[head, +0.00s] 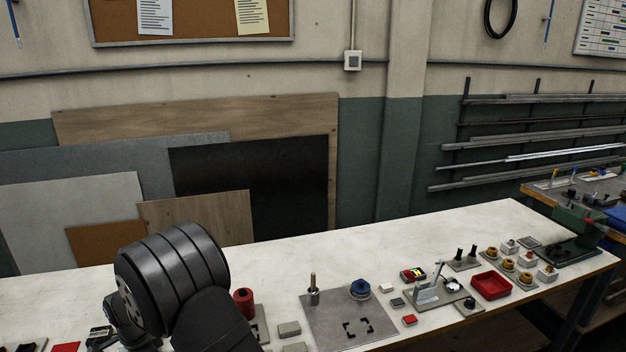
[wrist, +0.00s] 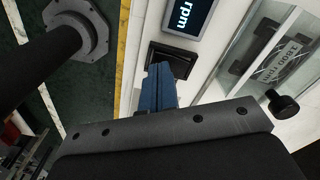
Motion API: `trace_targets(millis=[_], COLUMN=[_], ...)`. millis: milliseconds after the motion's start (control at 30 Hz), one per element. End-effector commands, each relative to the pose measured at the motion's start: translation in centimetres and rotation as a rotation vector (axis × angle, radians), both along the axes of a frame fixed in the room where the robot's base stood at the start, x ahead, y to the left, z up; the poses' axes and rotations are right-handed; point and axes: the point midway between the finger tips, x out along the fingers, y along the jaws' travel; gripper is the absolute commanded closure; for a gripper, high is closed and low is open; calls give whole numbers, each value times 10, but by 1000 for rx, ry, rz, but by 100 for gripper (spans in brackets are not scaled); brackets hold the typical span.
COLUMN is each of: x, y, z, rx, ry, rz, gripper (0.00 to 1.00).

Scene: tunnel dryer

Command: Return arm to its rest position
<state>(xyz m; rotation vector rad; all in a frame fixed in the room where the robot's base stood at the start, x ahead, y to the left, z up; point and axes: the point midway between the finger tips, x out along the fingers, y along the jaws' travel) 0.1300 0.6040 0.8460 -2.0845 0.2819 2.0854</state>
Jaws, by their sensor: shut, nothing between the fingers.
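In the wrist view the blue fingers of my gripper (wrist: 159,84) are together, with nothing visible between them. They point toward a black rectangular part (wrist: 173,58) on a white surface. I cannot tell whether they touch it. In the head view my dark, ribbed arm fills the lower left in front of the workbench (head: 440,240), and my gripper does not show there.
The wrist view shows an rpm display (wrist: 188,17), a clear panel (wrist: 262,55) labelled in rpm and a black knob (wrist: 282,104). On the bench stand a grey plate (head: 335,315), a red cylinder (head: 243,302) and a red tray (head: 490,286). The bench's back strip is clear.

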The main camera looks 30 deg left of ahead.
Motion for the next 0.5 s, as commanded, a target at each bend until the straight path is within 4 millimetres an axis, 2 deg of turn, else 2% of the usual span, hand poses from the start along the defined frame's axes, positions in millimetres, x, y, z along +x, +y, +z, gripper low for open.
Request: trace_targets(millis=[33, 333, 500], x=[0, 0, 10], y=[2, 2, 11], z=[16, 76, 72], rx=[11, 9, 39], ry=[-2, -1, -19], rz=[0, 0, 125], gripper=[100, 100, 100])
